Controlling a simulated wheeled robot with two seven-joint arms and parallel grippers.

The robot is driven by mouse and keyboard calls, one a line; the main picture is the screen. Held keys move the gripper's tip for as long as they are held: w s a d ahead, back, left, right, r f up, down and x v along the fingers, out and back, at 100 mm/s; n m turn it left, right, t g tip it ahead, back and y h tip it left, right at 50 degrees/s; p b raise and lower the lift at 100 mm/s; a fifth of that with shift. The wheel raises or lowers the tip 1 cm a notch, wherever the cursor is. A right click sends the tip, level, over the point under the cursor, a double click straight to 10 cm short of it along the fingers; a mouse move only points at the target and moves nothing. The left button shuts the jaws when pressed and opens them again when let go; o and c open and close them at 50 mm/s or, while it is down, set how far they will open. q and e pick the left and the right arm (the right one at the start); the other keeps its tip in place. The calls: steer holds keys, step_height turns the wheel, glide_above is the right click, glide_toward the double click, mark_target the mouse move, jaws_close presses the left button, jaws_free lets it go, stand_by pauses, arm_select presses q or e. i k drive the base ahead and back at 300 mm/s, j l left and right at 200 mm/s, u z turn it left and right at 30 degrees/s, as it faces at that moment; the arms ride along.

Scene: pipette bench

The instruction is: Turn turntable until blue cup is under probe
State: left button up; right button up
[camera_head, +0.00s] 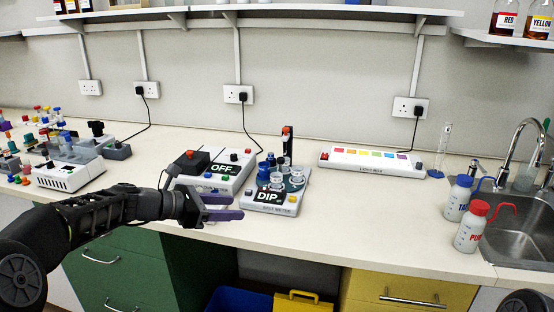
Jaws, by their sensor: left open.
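The dip meter (272,206) is a grey-white device with a black "DIP" sign on the bench. Small cups crowd the turntable on its top; the turntable's own surface is mostly hidden. A dark blue cup (263,175) sits toward the left of the group, and clear cups (297,176) are on the right and front. The probe post (287,143), black with a red part, rises at the back; its tip is too small to make out. My left gripper (236,207) is open and empty, just left of the meter's front. My right gripper is out of view.
A white device with an "OFF" sign (222,169) stands left of the meter. A light box (370,161) with coloured squares is behind right. Wash bottles (470,229) stand by the sink (515,212). The bench (370,215) right of the meter is clear.

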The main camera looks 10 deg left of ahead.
mark_target(287, 185)
steer(key=i, duration=1)
